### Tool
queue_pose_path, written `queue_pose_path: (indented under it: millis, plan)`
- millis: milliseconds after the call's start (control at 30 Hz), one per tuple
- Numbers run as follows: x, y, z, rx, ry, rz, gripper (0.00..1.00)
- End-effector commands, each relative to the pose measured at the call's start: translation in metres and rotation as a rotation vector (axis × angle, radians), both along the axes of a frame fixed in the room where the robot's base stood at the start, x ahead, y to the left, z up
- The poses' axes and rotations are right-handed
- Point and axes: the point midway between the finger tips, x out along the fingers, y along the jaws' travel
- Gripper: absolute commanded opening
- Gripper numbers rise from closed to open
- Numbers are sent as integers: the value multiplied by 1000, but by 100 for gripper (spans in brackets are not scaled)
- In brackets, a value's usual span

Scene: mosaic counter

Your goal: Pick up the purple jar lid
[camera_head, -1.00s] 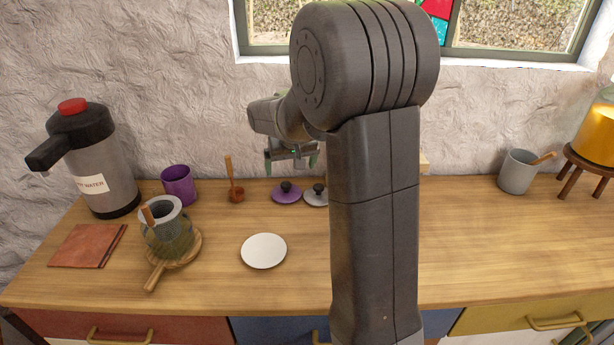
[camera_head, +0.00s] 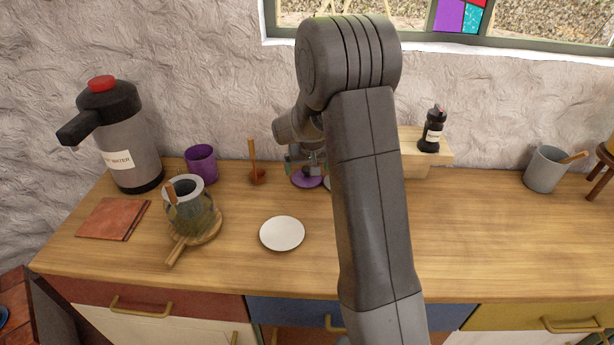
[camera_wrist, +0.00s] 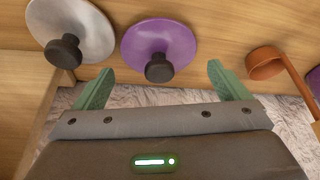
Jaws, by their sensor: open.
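The purple jar lid (camera_wrist: 160,45) is a round disc with a black knob, lying on the wooden counter in the wrist view. It also shows in the head view (camera_head: 306,181), partly hidden by my gripper. My gripper (camera_wrist: 157,80) is open and empty. Its two green fingers are apart, one to each side of the lid's knob in the wrist picture. In the head view my gripper (camera_head: 306,160) is over the lid. I cannot tell how high the fingers are above the knob.
A grey lid (camera_wrist: 72,28) lies close beside the purple one. A brown scoop (camera_wrist: 266,63) is on its other side. A purple cup (camera_head: 201,164), a white plate (camera_head: 282,233) and a wooden block (camera_head: 420,160) with a black bottle (camera_head: 432,130) stand around.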

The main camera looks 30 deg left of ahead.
Motion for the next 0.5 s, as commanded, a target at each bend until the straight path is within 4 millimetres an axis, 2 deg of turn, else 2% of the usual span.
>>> queue_pose_path:
  millis: [200, 500]
  plan:
    - [7, 6, -23, -3, 2, 0, 95]
    - [9, 7, -27, 0, 0, 0, 95]
